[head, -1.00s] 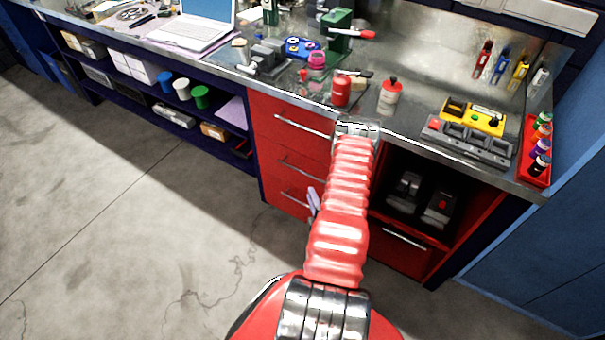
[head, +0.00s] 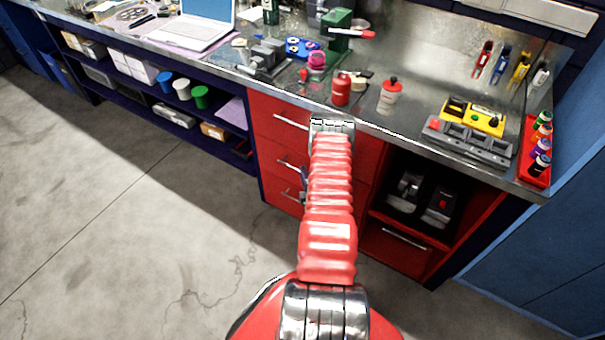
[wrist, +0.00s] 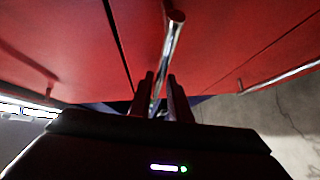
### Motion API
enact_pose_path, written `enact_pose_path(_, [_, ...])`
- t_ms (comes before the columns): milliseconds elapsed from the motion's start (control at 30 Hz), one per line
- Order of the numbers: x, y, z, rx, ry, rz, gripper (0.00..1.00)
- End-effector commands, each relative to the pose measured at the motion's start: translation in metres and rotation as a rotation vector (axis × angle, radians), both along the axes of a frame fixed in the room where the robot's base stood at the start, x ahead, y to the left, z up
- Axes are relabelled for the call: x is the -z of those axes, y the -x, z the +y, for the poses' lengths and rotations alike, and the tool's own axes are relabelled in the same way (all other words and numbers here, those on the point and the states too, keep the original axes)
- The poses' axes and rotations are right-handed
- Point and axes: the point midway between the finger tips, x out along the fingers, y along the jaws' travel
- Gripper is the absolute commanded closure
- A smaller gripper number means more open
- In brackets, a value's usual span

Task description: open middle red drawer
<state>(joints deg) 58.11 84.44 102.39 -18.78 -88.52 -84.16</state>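The middle red drawer (head: 268,153) is closed in the red cabinet under the bench, between an upper and a lower drawer. The left part of its silver bar handle (head: 286,162) shows in the head view; my arm hides the rest. In the wrist view the handle (wrist: 172,48) runs down the picture between the two fingers of my gripper (wrist: 161,92). The fingers are parted, one on each side of the bar, with a narrow gap visible. In the head view my gripper (head: 303,176) is mostly hidden beside my arm, close to the drawer front.
The upper drawer handle (head: 290,121) and lower drawer handle (head: 292,196) lie close above and below. The metal bench top (head: 400,125) overhangs and holds a red can (head: 341,90) and a white bottle (head: 390,97). The floor (head: 150,240) in front is clear.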

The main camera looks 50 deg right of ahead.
Motion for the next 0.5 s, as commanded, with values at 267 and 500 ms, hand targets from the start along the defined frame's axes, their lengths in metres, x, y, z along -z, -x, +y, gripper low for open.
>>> enact_pose_path(267, [0.0021,-0.0119,-0.0091,-0.001,0.0,0.0,0.83])
enact_pose_path(500, [0.002,-0.0117,-0.0092,0.0,-0.001,0.001,0.85])
